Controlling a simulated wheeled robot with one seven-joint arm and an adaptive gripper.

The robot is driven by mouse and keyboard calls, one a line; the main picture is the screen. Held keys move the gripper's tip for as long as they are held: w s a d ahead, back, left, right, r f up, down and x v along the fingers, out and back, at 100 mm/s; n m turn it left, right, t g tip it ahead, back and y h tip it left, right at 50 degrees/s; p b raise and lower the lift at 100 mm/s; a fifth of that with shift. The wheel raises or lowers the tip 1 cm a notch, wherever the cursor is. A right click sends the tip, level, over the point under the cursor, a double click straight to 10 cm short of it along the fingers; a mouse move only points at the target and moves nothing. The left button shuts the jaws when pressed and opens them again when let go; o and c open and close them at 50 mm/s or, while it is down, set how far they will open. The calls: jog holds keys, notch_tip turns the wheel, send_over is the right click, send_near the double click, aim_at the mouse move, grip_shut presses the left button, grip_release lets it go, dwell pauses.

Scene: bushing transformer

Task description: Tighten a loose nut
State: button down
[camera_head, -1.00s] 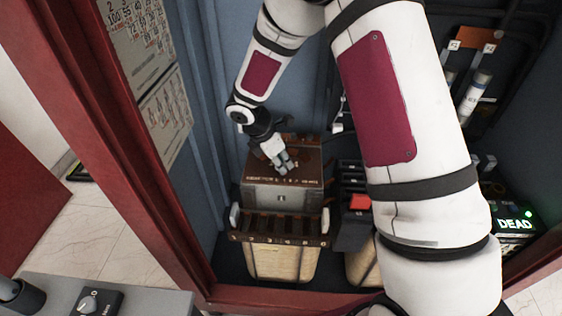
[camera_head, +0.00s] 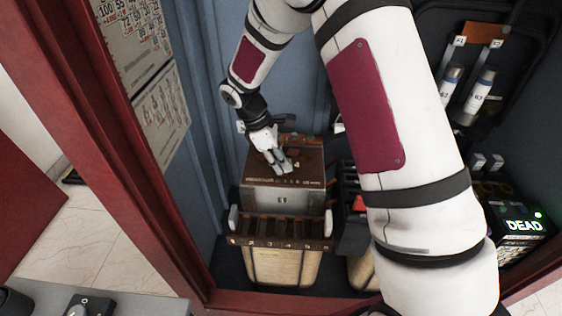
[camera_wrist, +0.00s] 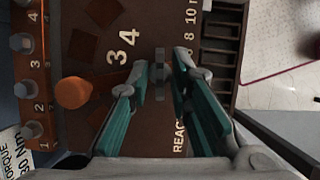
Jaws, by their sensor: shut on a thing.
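The brown top of the transformer (camera_head: 308,178) stands in the cabinet, above a grey front and a pale lower body. My gripper (camera_wrist: 160,75) points down at this brown top, near its middle. Its teal-padded fingers are closed on the two sides of a small upright grey piece (camera_wrist: 159,82). I cannot tell whether that piece is a nut. Several grey nuts or studs (camera_wrist: 20,90) sit on a numbered brown strip at the left of the wrist view. I cannot tell whether any is loose.
An orange-brown knob (camera_wrist: 73,92) stands left of my fingers. A white torque label (camera_wrist: 14,155) lies at lower left. A numbered terminal row (camera_head: 280,243) runs along the transformer's front. A box reading DEAD (camera_head: 520,226) is at right. The red cabinet frame (camera_head: 120,150) bounds the left.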

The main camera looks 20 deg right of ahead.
dwell(0.4)
jog(key=c, duration=1.8)
grip_release()
jog(key=shift+o, duration=0.2)
jog(key=v, duration=1.2)
jog(key=shift+w, duration=0.1)
